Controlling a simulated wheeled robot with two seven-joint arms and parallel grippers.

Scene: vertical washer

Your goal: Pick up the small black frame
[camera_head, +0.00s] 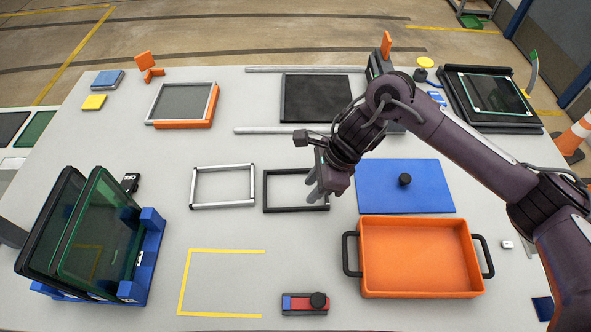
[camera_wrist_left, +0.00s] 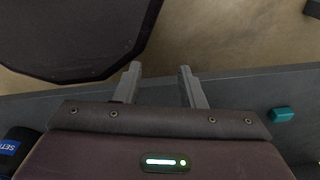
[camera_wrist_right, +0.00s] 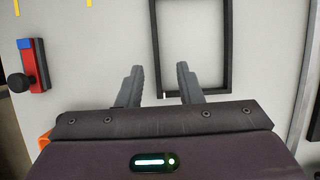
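The small black frame (camera_head: 285,209) lies flat on the table in the middle of the head view. It also shows in the right wrist view (camera_wrist_right: 228,45) as a thin dark rectangle. My right gripper (camera_head: 317,193) points down at the frame's near right corner and hides part of its right side. In the right wrist view my right gripper (camera_wrist_right: 158,70) is open, with one bar of the frame showing between its fingers. I cannot tell how far above the bar they are. My left gripper (camera_wrist_left: 157,72) is open and empty, away from the frame.
A silver frame (camera_head: 222,205) lies left of the black one. A blue plate (camera_head: 385,195) with a black knob and an orange tray (camera_head: 366,270) lie to the right. A red and blue block (camera_head: 300,304) lies in front. A blue rack (camera_head: 151,240) holds dark panels at left.

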